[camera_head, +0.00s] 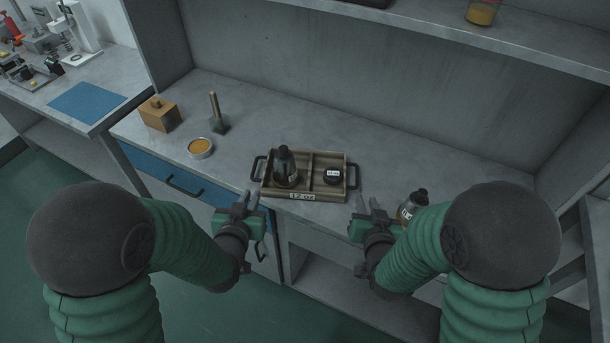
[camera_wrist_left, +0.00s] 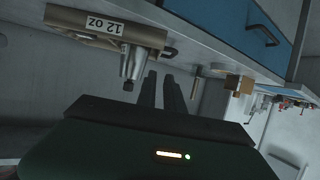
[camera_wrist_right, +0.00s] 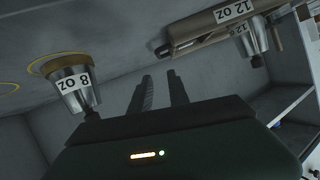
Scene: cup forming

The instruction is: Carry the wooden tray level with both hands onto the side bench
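The wooden tray (camera_head: 328,196) sits on the workbench's front edge, with a "12 oz" label in front and a dark handle at each end. The tray also shows in the left wrist view (camera_wrist_left: 80,22) and right wrist view (camera_wrist_right: 205,27). My left gripper (camera_head: 245,202) is open and empty, below and left of the left handle (camera_head: 257,168). My right gripper (camera_head: 367,206) is open and empty, in front of the right handle (camera_head: 353,177).
An "8 oz" piece (camera_head: 412,207) stands right of the tray, close to my right arm; it shows in the right wrist view (camera_wrist_right: 76,86). A side bench (camera_head: 118,80) with a blue mat (camera_head: 86,102) is far left.

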